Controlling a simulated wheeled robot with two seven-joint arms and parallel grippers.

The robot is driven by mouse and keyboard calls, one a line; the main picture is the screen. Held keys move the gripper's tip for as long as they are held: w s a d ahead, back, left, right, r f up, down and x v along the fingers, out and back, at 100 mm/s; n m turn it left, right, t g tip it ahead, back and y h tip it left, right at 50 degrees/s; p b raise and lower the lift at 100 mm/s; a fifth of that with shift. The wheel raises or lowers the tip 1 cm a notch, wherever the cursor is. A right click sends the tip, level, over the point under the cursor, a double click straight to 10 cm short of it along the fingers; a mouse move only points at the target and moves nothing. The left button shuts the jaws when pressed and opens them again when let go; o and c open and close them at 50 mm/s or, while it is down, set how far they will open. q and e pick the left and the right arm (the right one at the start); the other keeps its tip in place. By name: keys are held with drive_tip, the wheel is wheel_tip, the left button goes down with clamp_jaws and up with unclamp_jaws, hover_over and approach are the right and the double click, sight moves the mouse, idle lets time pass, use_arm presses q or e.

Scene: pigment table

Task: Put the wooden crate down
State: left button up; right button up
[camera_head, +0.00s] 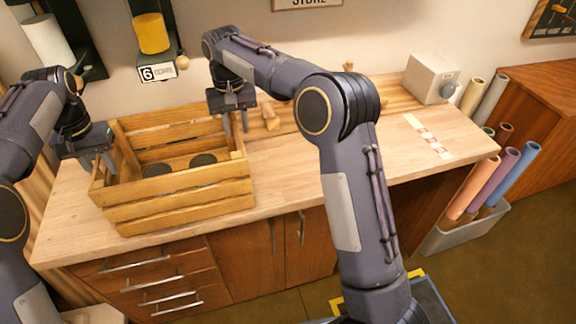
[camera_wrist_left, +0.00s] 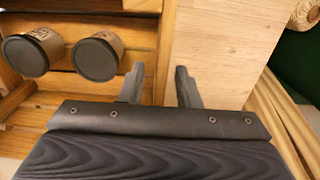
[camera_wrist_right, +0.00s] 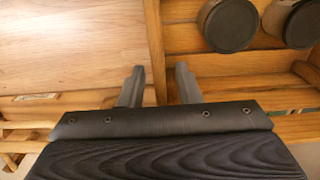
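The wooden crate (camera_head: 185,205) is upright at the left part of the table, close to its front edge, and appears to rest on the top. Two dark-lidded jars stand inside, a left one (camera_head: 157,170) and a right one (camera_head: 203,160). My left gripper (camera_head: 97,165) is at the crate's left end. In the left wrist view its fingers (camera_wrist_left: 158,88) are apart, one on each side of the end wall (camera_wrist_left: 165,45). My right gripper (camera_head: 235,122) is at the right end. In the right wrist view its fingers (camera_wrist_right: 159,88) are also apart astride the end wall (camera_wrist_right: 154,45).
A white box (camera_head: 431,78) stands at the back right. A bin (camera_head: 465,228) of coloured rolls stands on the floor at the right. Wall holders carry a yellow roll (camera_head: 151,33) and a white one (camera_head: 47,40).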

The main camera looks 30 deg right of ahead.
use_arm(q)
wheel_tip(320, 180, up, 11)
drive_tip(key=shift+w+f, duration=0.1)
drive_tip(key=shift+r, duration=0.4)
use_arm(e)
drive_tip(key=shift+r, duration=0.1)
wheel_tip(320, 180, up, 11)
drive_tip(key=shift+w+f, duration=0.1)
drive_tip(key=shift+f, duration=0.05)
drive_tip(key=shift+r, duration=0.55)
